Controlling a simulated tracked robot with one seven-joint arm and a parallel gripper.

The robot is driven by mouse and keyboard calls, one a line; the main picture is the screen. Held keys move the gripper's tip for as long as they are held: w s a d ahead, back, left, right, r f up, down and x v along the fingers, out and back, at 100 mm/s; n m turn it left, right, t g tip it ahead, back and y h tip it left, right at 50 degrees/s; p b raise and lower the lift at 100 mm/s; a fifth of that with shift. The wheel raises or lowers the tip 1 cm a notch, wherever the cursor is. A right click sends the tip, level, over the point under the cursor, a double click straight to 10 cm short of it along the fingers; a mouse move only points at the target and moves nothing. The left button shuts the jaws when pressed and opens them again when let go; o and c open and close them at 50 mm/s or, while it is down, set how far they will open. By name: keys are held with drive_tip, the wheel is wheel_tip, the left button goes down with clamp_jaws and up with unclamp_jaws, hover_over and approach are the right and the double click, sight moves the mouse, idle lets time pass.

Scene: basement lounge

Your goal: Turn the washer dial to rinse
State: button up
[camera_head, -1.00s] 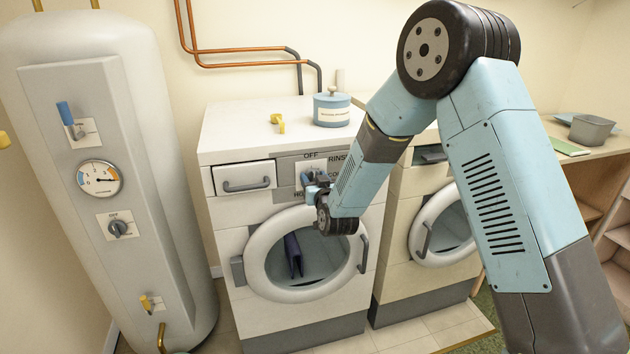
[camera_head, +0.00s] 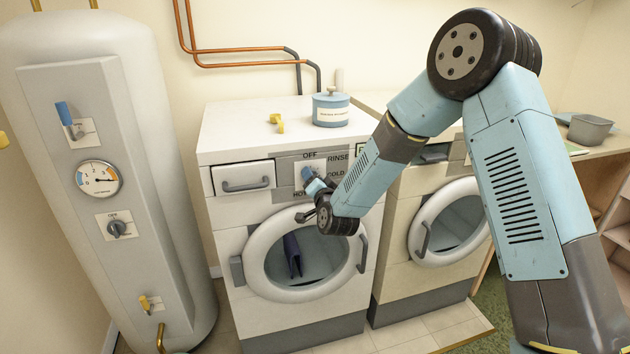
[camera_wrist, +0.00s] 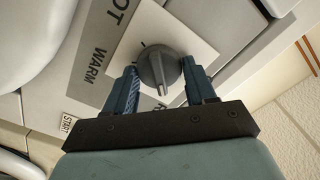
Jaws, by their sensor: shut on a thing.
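The washer dial (camera_wrist: 157,68) is a dark grey knob on a white square plate, between the two blue-grey fingers of my gripper (camera_wrist: 162,88) in the wrist view. The gripper is shut on it. The knob's light pointer mark faces down the picture, toward my palm. HOT and WARM show to its left; lettering below it is mostly hidden by my gripper. In the head view the dial (camera_head: 308,174) is on the left washer's panel (camera_head: 298,165), partly covered by my gripper (camera_head: 313,188). OFF is above it, RINSE at upper right, COLD at right.
The washer's round door (camera_head: 258,265) is below the panel, with dark cloth (camera_head: 292,255) behind it. A yellow item (camera_head: 276,123) and a blue canister (camera_head: 331,107) stand on top. A second machine (camera_head: 400,240) is at right; a tall tank (camera_head: 100,190) is at left.

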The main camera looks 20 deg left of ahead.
drive_tip(key=shift+w+d+m, duration=0.3)
drive_tip(key=shift+m, duration=0.3)
drive_tip(key=o, duration=0.7)
drive_tip(key=shift+o, duration=1.4)
drive_tip(key=shift+s+a, duration=0.15)
drive_tip(key=v, duration=1.3)
drive_tip(key=shift+s, duration=0.3)
